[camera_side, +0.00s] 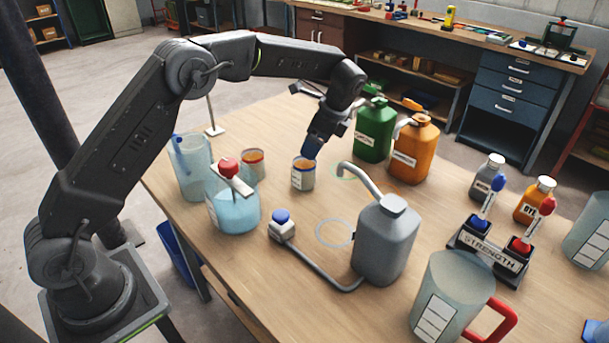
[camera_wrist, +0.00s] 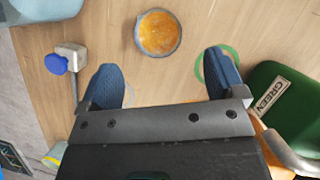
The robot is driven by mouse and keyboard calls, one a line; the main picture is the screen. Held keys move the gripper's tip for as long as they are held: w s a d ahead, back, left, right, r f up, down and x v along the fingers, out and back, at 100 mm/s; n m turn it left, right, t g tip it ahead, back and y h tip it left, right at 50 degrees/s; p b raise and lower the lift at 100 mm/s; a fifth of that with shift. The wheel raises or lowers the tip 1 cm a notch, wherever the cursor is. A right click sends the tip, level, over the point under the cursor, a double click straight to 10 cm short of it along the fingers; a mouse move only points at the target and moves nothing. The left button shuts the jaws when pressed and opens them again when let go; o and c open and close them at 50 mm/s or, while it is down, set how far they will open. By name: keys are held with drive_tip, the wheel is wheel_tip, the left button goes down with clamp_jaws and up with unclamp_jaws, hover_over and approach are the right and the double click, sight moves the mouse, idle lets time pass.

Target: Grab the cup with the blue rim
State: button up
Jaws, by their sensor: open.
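The cup with the blue rim (camera_side: 303,173) stands upright on the table and holds something orange. It also shows in the wrist view (camera_wrist: 158,33), at the top centre, seen from above with a grey-blue rim. A second cup with a red rim (camera_side: 252,163) stands to its left in the side view. My gripper (camera_side: 311,148) points down just above and beside the blue-rimmed cup. In the wrist view its two blue fingers (camera_wrist: 163,78) are spread apart with bare table between them. The cup lies beyond the fingertips, not between them.
A green can (camera_side: 375,129) and an orange can (camera_side: 412,150) stand behind and right. A grey can (camera_side: 385,238) with a spout and a blue-button pump (camera_side: 283,226) are in front. A round vessel (camera_side: 233,206) and a clear jug (camera_side: 190,166) stand left.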

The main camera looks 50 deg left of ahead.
sight(302, 169)
drive_tip(key=x, duration=1)
drive_tip(key=shift+d+f, duration=0.2)
drive_tip(key=shift+c, duration=0.2)
drive_tip(key=c, duration=1)
drive_tip(key=shift+r, duration=0.15)
